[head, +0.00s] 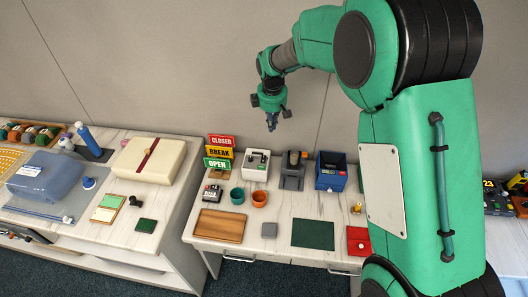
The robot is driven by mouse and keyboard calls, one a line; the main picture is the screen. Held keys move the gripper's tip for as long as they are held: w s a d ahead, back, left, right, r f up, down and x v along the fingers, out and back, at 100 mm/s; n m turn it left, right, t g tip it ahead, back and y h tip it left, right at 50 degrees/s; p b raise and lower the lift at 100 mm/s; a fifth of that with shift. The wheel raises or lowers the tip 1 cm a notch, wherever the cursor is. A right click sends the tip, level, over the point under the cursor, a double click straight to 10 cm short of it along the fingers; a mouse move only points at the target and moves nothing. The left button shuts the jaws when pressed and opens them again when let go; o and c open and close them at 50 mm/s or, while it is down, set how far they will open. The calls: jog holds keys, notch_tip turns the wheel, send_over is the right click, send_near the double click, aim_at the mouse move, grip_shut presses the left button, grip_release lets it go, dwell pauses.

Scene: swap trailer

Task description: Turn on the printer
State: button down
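My gripper (272,124) hangs high above the back of the right-hand table, pointing down. It is small in view and I cannot tell whether its fingers are open or shut. No thing shows clearly in it. I cannot tell for sure which device is the printer. A white boxy device (256,171) with dark parts on top stands at the back of the table, below and slightly left of my gripper. A dark grey device (291,177) stands just right of it. A small black and white device (212,195) sits at the left. No power switch or lit lamp can be made out.
CLOSED, BREAK and OPEN signs (219,152) stand at the back left. A blue box (331,177) stands at the back right. Two cups (260,199), a wooden board (219,226), a green mat (313,234) and a red piece (358,241) lie in front. My arm hides the right side.

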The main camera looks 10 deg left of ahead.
jog(key=n, duration=0.1)
send_over(264, 156)
jog(key=s, duration=0.2)
notch_tip(264, 156, down, 5)
jog(key=shift+w, duration=0.1)
jog(key=shift+f, duration=0.15)
jog(key=f+b, duration=0.1)
jog(key=f, duration=0.3)
jog(key=w+f+b, duration=0.1)
jog(key=f, duration=0.4)
jog(key=w+f, duration=0.1)
jog(key=f, duration=0.3)
jog(key=shift+f+b, duration=0.3)
jog(key=shift+b, duration=0.1)
jog(key=shift+w+f+g+p, duration=0.1)
jog(key=shift+g+p, duration=0.2)
jog(key=shift+p, duration=0.25)
jog(key=shift+w+f+g+p, duration=0.2)
jog(key=shift+g+p, duration=0.2)
jog(key=shift+p, duration=0.35)
jog(key=shift+w+f+g+p, duration=0.1)
jog(key=shift+f+g+p, duration=0.3)
jog(key=shift+g+p, duration=0.3)
